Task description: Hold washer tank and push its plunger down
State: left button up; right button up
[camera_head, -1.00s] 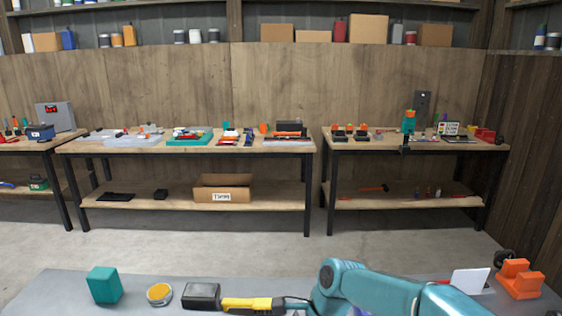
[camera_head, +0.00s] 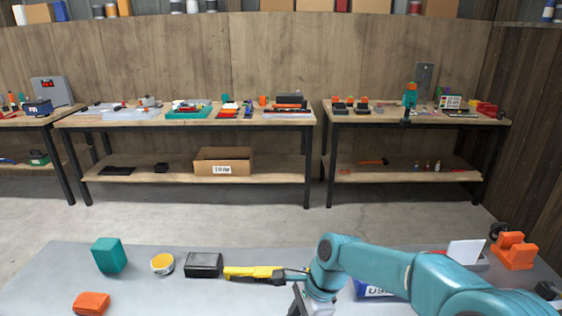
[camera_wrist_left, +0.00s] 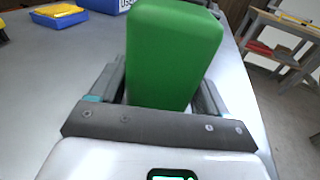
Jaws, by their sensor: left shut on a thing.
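In the left wrist view my left gripper (camera_wrist_left: 157,100) is shut on a green box-shaped thing (camera_wrist_left: 172,55), which stands up between the two fingers. No plunger shows on it, and I cannot tell whether it is the washer tank. My left gripper is outside the head view. In the head view a teal arm comes in from the right and bends down at the front table; its gripper is cut off by the lower edge. A teal block (camera_head: 109,255) stands at the left of the front table.
The grey front table (camera_head: 50,275) holds a yellow-topped round tin (camera_head: 162,264), a black box (camera_head: 204,265), a yellow tool (camera_head: 252,272), an orange block (camera_head: 91,303), a blue box (camera_head: 372,289) and an orange holder (camera_head: 514,250). Benches stand behind. A blue tray (camera_wrist_left: 59,15) shows in the wrist view.

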jog(key=shift+f, duration=0.65)
dwell(0.4)
jog(key=shift+f, duration=1.2)
dwell(0.7)
jog(key=shift+f, duration=0.25)
